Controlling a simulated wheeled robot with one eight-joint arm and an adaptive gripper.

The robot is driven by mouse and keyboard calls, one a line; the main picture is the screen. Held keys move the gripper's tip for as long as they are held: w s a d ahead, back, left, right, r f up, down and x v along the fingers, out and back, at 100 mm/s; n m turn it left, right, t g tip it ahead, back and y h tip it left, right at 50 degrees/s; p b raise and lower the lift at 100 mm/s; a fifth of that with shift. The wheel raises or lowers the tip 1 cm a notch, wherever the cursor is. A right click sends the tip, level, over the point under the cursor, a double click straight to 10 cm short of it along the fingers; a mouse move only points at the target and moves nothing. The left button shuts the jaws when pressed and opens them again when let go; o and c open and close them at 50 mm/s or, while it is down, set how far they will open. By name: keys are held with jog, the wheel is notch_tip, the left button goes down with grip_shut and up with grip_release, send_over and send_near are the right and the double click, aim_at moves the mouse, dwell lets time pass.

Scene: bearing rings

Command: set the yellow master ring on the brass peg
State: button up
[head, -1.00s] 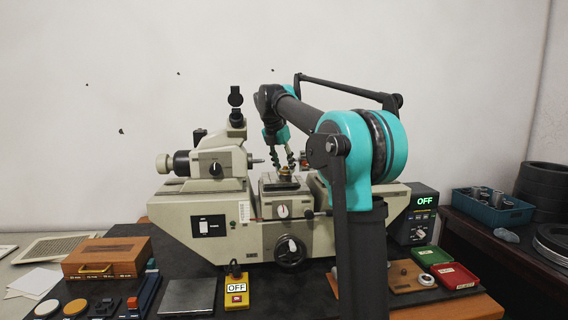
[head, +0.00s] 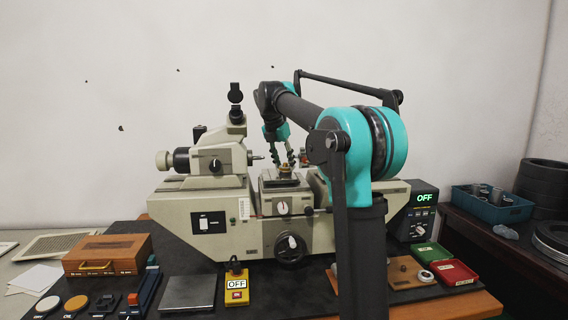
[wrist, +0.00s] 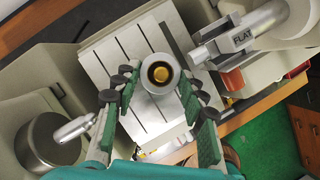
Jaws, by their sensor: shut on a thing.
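A round pale-grey ring (wrist: 145,76) shows in the wrist view over the slotted stage, between my fingertips. A brass-coloured round centre (wrist: 160,73), seemingly the brass peg, shows inside its opening. I cannot see yellow on the ring's outside, nor tell how far down it sits. My gripper (wrist: 160,83) is shut on this ring, one finger on each side. In the head view my gripper (head: 285,158) reaches down to the stage of the bench instrument, where a small brass-brown spot (head: 286,169) shows at the fingertips. The fingers hide part of it.
The measuring instrument (head: 205,220) stands close around the stage, its spindle head to the left. A wooden board (head: 400,283), red tray (head: 455,275) and green tray (head: 430,251) lie at right.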

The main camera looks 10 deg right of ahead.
jog(key=shift+f, duration=0.3)
dwell(0.5)
jog(key=o, duration=1.4)
jog(key=shift+c, duration=0.2)
jog(key=shift+r, duration=4.25)
jog(key=shift+s, duration=0.1)
